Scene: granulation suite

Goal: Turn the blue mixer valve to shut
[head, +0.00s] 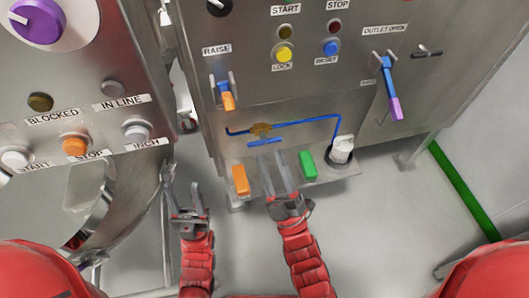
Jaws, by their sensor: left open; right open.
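The valve sits low on the steel machine panel. It has a brass body (262,129) on a thin blue pipe, with a blue bar handle (265,143) just below the body, lying nearly level. My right gripper (274,172) is open and empty. Its fingers point up toward the blue handle and appear a little short of it; I cannot tell the depth gap. My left gripper (183,192) is open and empty, left of the panel and apart from the valve.
An orange pedal (240,180) and a green pedal (308,165) flank my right gripper on a low shelf. A blue lever with a purple grip (396,108) hangs at right under "OUTLET OPEN". An orange-tipped lever (228,101) is upper left. A button panel (75,125) stands at left.

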